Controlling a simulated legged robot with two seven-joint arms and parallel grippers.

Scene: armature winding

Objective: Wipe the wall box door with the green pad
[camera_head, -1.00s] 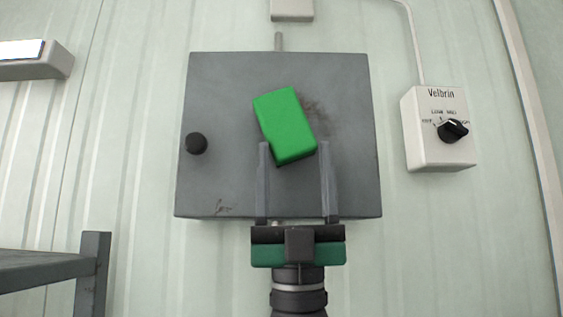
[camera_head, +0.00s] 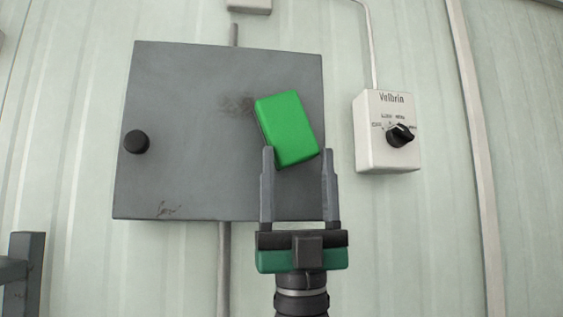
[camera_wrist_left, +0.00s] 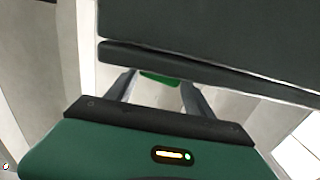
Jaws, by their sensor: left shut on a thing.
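The grey wall box door (camera_head: 190,150) fills the left middle of the head view, with a round black knob (camera_head: 137,142) at its left. A dark smudge (camera_head: 236,105) shows left of the pad, and a smaller mark (camera_head: 168,211) sits at the lower edge. My left gripper (camera_head: 298,155) is shut on the green pad (camera_head: 288,128) and holds it tilted over the door's right part. I cannot tell whether the pad touches the door. In the left wrist view only a green sliver of the pad (camera_wrist_left: 160,79) shows between the fingers. My right gripper is out of view.
A white control box (camera_head: 386,150) with a black dial (camera_head: 400,135) is on the wall, right of the door. A conduit (camera_head: 369,45) runs up from it. Part of a grey frame (camera_head: 22,270) stands at the lower left.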

